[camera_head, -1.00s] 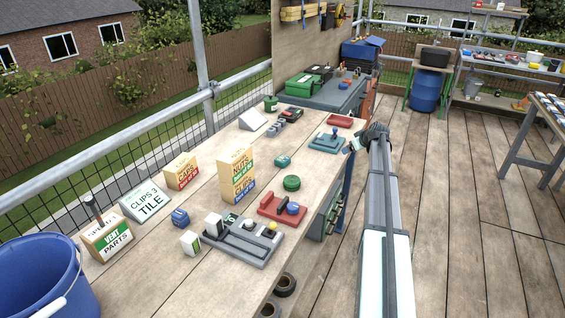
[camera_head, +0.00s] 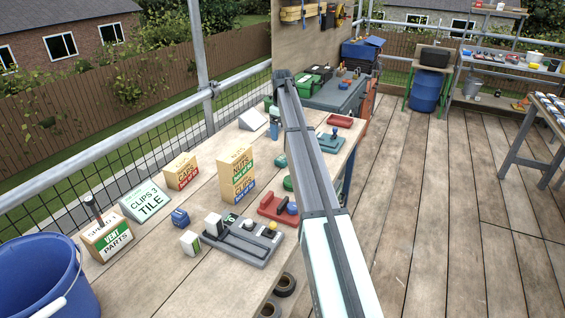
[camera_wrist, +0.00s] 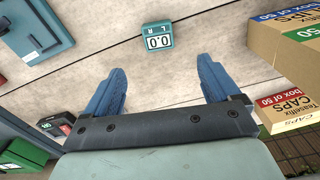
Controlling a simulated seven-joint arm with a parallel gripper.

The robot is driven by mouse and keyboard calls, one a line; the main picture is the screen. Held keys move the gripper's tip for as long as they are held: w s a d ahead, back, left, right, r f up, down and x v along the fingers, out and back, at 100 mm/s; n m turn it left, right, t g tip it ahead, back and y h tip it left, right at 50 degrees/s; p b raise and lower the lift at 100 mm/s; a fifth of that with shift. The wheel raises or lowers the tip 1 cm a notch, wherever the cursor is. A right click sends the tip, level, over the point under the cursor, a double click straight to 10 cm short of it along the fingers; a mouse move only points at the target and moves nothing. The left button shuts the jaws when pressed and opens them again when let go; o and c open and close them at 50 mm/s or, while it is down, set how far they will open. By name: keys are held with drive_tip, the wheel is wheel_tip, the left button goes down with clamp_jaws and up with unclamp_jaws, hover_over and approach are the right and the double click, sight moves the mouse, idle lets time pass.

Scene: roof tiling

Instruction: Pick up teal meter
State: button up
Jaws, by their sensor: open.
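The teal meter (camera_wrist: 158,42) is a small teal block with a white display reading 0.0. It lies on the wooden bench, just ahead of my gripper (camera_wrist: 162,76) in the wrist view, roughly centred between the fingertips and apart from them. My gripper has two blue fingers spread wide with nothing between them.
Stacked tan boxes (camera_head: 237,178) stand near the meter and fill the right of the wrist view (camera_wrist: 288,50). Bare bench surrounds the meter.

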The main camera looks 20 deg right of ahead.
sight(283, 158)
wheel_tip(283, 158, down, 14)
drive_tip(key=shift+w+d+r, duration=0.1)
drive_tip(key=shift+d+r, duration=0.05)
drive_tip(key=shift+r, duration=0.1)
idle(0.5)
drive_tip(key=c, duration=1.2)
drive_tip(key=shift+r, duration=0.15)
